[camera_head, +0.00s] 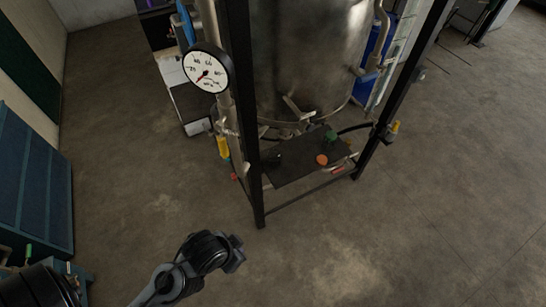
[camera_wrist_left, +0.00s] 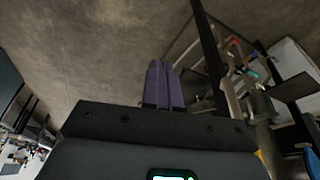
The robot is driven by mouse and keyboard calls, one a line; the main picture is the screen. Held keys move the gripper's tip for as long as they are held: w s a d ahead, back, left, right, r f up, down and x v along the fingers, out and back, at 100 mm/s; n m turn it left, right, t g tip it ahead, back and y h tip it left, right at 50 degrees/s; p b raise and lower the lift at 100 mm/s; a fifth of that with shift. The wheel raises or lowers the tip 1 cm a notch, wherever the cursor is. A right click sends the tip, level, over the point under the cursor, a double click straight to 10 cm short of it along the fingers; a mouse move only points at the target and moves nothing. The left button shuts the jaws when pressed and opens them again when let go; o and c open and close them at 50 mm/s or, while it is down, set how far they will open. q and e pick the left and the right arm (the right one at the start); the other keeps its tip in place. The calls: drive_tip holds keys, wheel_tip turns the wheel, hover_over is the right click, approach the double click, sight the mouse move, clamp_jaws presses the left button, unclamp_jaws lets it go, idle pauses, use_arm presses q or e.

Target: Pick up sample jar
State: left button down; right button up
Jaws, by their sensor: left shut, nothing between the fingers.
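A dark low shelf (camera_head: 295,172) sits under the metal tank inside the black frame. On it are a small green item (camera_head: 331,136), a flat orange disc (camera_head: 321,159) and a small dark item (camera_head: 273,158). I cannot tell which of these, if any, is the sample jar. My left gripper (camera_head: 238,254) is above the floor in front of the frame, well apart from the shelf. In the left wrist view its purple fingers (camera_wrist_left: 161,66) are together and empty. My right gripper is in neither view.
Black frame posts (camera_head: 243,110) and a round dial gauge (camera_head: 207,69) stand before the large tank (camera_head: 310,60). A yellow-handled fitting (camera_head: 223,147) is on the left pipe. A blue cabinet (camera_head: 30,185) stands at left. The floor in front is clear.

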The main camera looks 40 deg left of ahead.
use_arm(q)
drive_tip(key=c, duration=1.8)
unclamp_jaws()
drive_tip(key=o, duration=1.5)
